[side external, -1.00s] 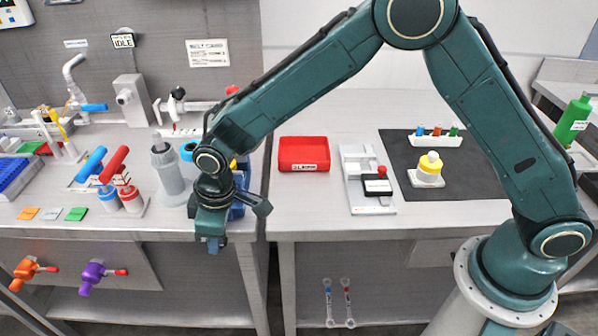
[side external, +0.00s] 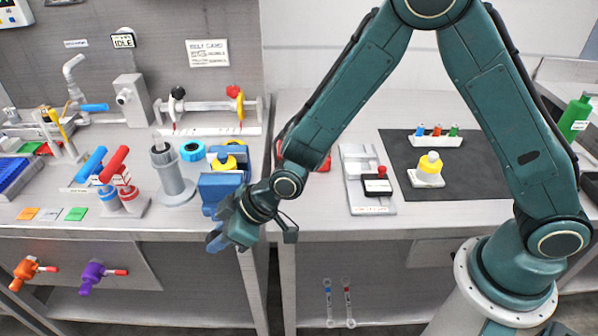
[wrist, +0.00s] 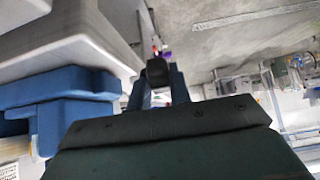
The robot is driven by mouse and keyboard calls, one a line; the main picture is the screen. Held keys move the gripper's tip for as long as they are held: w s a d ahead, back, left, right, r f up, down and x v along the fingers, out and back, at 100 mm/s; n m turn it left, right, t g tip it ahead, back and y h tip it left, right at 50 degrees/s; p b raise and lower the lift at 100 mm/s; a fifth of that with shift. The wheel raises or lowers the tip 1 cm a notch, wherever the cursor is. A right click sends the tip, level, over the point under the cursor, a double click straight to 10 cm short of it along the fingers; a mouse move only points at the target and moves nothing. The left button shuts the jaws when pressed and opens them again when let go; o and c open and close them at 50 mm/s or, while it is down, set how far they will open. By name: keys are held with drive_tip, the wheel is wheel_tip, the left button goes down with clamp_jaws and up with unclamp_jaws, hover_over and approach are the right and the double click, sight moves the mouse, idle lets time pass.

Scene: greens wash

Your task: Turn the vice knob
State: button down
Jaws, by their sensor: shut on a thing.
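The blue vice (side external: 220,190) stands at the front edge of the left bench. A round yellow part (side external: 225,161) sits at its back. My gripper (side external: 216,240) is at the front of the vice, low at the bench edge, with its fingers pointing left. In the wrist view the blue vice body (wrist: 75,112) fills the left side. There my gripper (wrist: 157,88) is shut on a dark knob (wrist: 157,71) that shows between its two blue fingers. In the side view the knob is hidden by my gripper.
A grey bottle-like holder (side external: 173,180) and a cyan roll (side external: 192,151) stand left of and behind the vice. A red tray (side external: 325,164) is partly hidden behind my arm. Orange (side external: 30,270) and purple (side external: 93,276) valves stick out below the left bench.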

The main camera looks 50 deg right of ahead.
drive_tip(key=shift+t+y, duration=0.4)
idle(0.3)
drive_tip(key=c, duration=1.3)
unclamp_jaws()
drive_tip(key=shift+s+d, duration=0.1)
drive_tip(key=shift+v, duration=6.8)
drive_tip(key=shift+r, duration=0.15)
